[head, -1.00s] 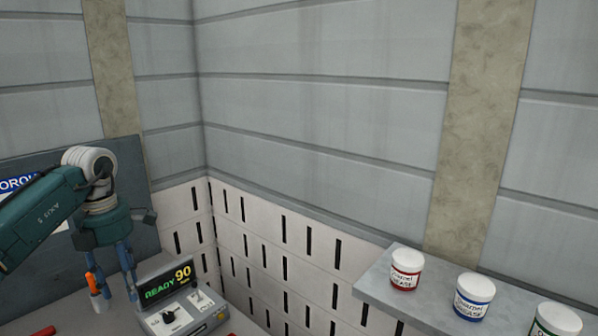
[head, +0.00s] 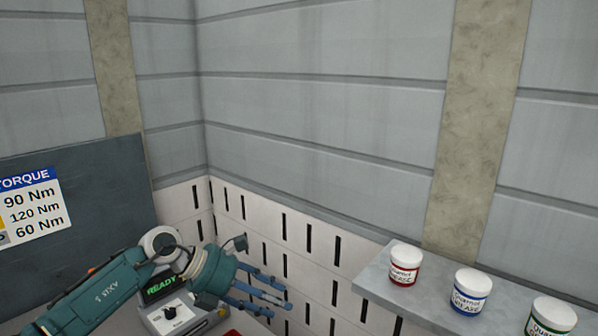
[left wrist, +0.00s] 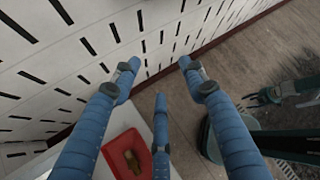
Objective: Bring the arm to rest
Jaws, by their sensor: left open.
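My left gripper (head: 265,290) is in the lower middle of the head view, its blue fingers pointing right. In the left wrist view its three fingers (left wrist: 160,64) are spread open with nothing between them. The green left arm (head: 100,292) comes in from the lower left and passes in front of the display unit (head: 172,314). A dark green arm with a small gripper (left wrist: 255,97) shows at the right of the left wrist view, apparently my right one; its jaws are too small to judge.
A red tray (left wrist: 112,152) with a brass-coloured piece (left wrist: 132,161) lies below the left fingers. A slotted white wall (head: 265,235) stands close behind them. A grey shelf (head: 375,282) at right holds red (head: 404,265), blue (head: 470,292) and green-labelled (head: 550,318) tubs.

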